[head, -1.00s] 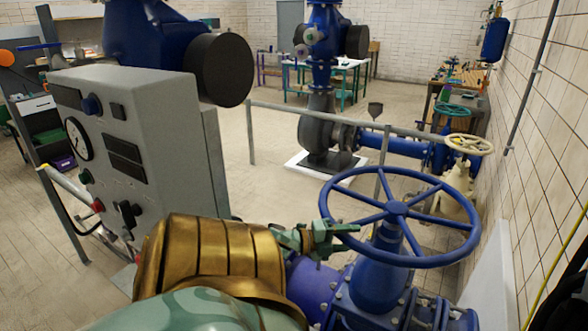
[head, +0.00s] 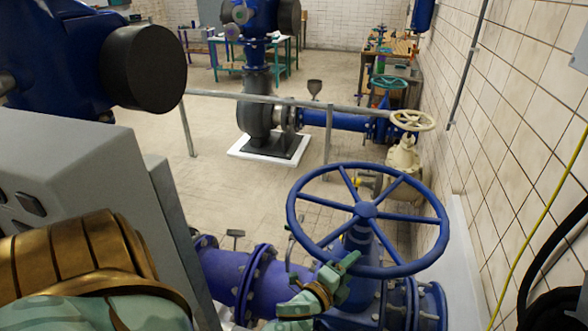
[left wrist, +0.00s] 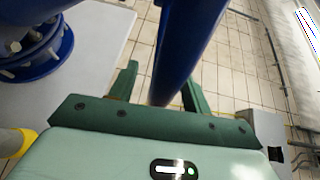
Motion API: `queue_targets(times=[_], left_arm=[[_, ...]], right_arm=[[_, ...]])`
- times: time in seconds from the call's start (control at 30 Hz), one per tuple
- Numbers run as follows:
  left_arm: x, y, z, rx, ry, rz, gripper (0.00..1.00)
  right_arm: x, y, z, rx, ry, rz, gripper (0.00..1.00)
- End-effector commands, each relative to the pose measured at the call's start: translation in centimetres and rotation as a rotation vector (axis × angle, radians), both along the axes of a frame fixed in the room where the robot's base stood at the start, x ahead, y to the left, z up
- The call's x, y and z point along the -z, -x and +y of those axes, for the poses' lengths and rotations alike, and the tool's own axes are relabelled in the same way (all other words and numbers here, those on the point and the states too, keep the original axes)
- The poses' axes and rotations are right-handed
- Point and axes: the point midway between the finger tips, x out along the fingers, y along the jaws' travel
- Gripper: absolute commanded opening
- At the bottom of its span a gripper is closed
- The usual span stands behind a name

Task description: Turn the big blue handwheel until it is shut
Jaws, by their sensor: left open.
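The big blue handwheel (head: 366,210) sits on its blue valve at the lower middle right of the head view, with several spokes and a tilted rim. My left gripper (head: 340,274), pale green, is at the near-left part of the rim, just under it in the picture. In the left wrist view, its two green fingers (left wrist: 162,90) stand apart. A thick blue bar (left wrist: 185,50), which looks like part of the wheel, runs between them. I cannot tell whether a finger touches it. My right gripper is not in view.
A grey control cabinet (head: 75,180) stands close on the left. The purple-blue pipe (head: 220,270) runs to the valve. A cream handwheel (head: 412,120) stands behind, and a tiled wall (head: 520,140) bounds the right. A grey rail (head: 250,97) crosses behind the valve.

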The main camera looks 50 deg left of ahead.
Motion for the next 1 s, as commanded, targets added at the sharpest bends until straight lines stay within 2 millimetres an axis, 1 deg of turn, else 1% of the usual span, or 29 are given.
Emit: queue_targets(times=[0.03,0.17,0.37,0.63,0.67,0.7,0.8,0.9,1.0], left_arm=[[-0.1,0.9,-0.2,0.002,0.002,-0.001,0.49],[-0.2,3.4,-0.2,0.002,0.004,0.000,0.49],[-0.4,8.0,-0.3,0.002,0.003,0.001,0.49],[-0.8,14.5,-0.5,0.001,0.004,0.001,0.49],[-0.4,14.7,-0.5,-0.001,0.020,0.008,0.49],[0.6,14.5,-0.6,-0.007,0.054,0.028,0.49],[2.9,14.8,-0.9,-0.024,0.132,0.075,0.49],[4.9,15.1,-1.1,-0.041,0.198,0.116,0.49],[6.3,15.4,-1.3,-0.055,0.248,0.147,0.49]], right_arm=[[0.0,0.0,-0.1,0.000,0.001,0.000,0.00],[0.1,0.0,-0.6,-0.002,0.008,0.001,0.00],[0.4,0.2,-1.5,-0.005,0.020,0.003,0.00],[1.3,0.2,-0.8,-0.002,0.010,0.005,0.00],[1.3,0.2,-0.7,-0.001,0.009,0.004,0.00],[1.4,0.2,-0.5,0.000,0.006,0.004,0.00],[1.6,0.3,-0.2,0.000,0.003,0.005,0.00],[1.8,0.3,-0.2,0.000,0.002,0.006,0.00],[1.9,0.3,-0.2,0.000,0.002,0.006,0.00]])
